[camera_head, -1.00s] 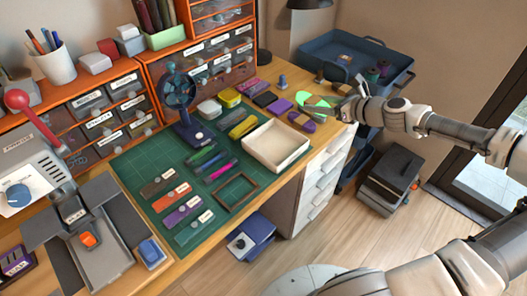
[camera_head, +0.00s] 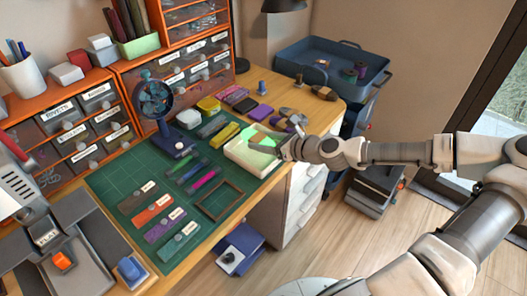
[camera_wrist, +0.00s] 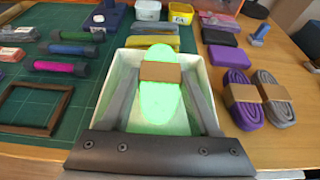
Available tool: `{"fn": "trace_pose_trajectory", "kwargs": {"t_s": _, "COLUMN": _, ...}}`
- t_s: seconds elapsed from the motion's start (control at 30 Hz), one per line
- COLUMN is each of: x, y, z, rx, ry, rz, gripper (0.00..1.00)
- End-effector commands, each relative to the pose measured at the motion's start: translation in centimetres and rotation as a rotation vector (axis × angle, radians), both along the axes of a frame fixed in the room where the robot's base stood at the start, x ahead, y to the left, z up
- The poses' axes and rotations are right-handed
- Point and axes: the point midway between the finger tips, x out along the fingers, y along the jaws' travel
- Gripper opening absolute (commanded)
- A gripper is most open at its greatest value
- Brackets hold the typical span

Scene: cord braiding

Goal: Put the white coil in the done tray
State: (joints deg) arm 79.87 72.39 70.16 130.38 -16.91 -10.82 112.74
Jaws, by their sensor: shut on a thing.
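The coil (camera_wrist: 158,111) in my gripper looks bright pale green rather than white, with a brown band around its middle. It also shows in the head view (camera_head: 261,141). My gripper (camera_wrist: 160,73) is shut on it at the band, one finger on each side. The cream, open-topped tray (camera_head: 240,159) is below the coil; its walls (camera_wrist: 101,98) surround the coil in the wrist view. I cannot tell whether the coil touches the tray floor. No other coil shows inside the tray. No plainly white coil is visible.
A purple coil (camera_wrist: 237,100) and a grey coil (camera_wrist: 270,98) lie right of the tray. A purple block (camera_wrist: 228,59) and a yellow block (camera_wrist: 151,44) are close behind. A dark frame (camera_head: 220,200) lies on the green mat.

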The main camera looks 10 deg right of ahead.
Motion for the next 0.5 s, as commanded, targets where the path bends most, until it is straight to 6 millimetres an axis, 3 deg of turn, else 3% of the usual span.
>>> {"fn": "trace_pose_trajectory", "kwargs": {"t_s": 0.1, "x": 0.0, "y": 0.0, "z": -2.4, "rx": 0.002, "ry": 0.002, "rz": -0.001, "gripper": 0.0}}
{"fn": "trace_pose_trajectory", "kwargs": {"t_s": 0.2, "x": 0.0, "y": 0.0, "z": -3.2, "rx": 0.001, "ry": 0.0, "rz": 0.0, "gripper": 0.0}}
{"fn": "trace_pose_trajectory", "kwargs": {"t_s": 0.5, "x": 0.0, "y": 0.0, "z": -3.2, "rx": 0.001, "ry": 0.001, "rz": 0.0, "gripper": 0.0}}
